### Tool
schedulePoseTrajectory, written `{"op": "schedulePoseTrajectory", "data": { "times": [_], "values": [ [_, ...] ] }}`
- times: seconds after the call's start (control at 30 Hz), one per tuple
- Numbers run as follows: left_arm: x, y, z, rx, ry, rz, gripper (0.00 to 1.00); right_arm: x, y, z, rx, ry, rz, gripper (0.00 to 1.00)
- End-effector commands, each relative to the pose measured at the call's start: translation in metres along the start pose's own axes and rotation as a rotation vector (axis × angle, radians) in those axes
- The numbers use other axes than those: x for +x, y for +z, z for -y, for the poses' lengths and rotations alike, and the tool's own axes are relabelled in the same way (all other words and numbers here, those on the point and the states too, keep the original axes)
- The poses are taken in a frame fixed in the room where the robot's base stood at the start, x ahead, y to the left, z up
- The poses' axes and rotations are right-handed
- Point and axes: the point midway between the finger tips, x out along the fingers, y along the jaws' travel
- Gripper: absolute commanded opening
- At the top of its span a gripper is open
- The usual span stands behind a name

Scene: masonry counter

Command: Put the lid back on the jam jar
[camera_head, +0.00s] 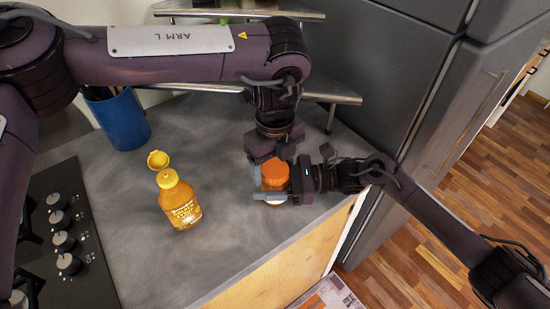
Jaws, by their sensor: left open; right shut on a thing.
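The jam jar (277,184) stands on the grey counter near its right front edge, with an orange top (275,168). My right gripper (273,194) comes in from the right and is shut on the jar low on its body, its fingers hiding much of it. My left gripper (268,166) points down from above, open, with its fingers close around the orange top. I cannot tell whether they touch it, or whether the orange top is a lid seated on the jar.
A blue utensil pot (122,121) is at the back left, a black hob (60,235) at left. A metal corner shelf (330,95) and grey fridge (385,70) stand behind.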

Motion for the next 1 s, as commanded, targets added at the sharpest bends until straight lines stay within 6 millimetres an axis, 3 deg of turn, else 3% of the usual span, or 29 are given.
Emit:
{"op": "schedulePoseTrajectory", "data": {
  "times": [0.1,0.43,0.67,0.7,0.87,1.0],
  "values": [
    [-0.0001,-0.0001,-0.0001,0.0,0.0,0.0,0.73,0.0,0.0005,0.0002,-0.001,0.0,0.001,0.0],
    [-0.0003,0.0,-0.0002,0.0,0.001,0.0,0.3,0.0,0.0005,0.0002,0.0,0.0,0.001,0.0],
    [-0.0004,0.0001,-0.0001,0.016,0.001,0.0,0.28,0.0,0.0004,0.0002,0.0,0.0,0.001,0.0],
    [-0.0003,0.0001,-0.0002,0.016,0.001,0.0,0.58,0.0,0.0004,0.0002,0.0,0.0,0.001,0.0],
    [-0.0004,0.0001,-0.0001,0.016,0.001,0.0,0.79,-0.0001,0.0004,0.0001,0.0,0.0,0.001,0.0],
    [-0.0004,0.0001,-0.0002,0.015,0.001,0.0,0.81,-0.0001,0.0004,0.0001,0.0,0.0,0.001,0.0]
  ]
}}
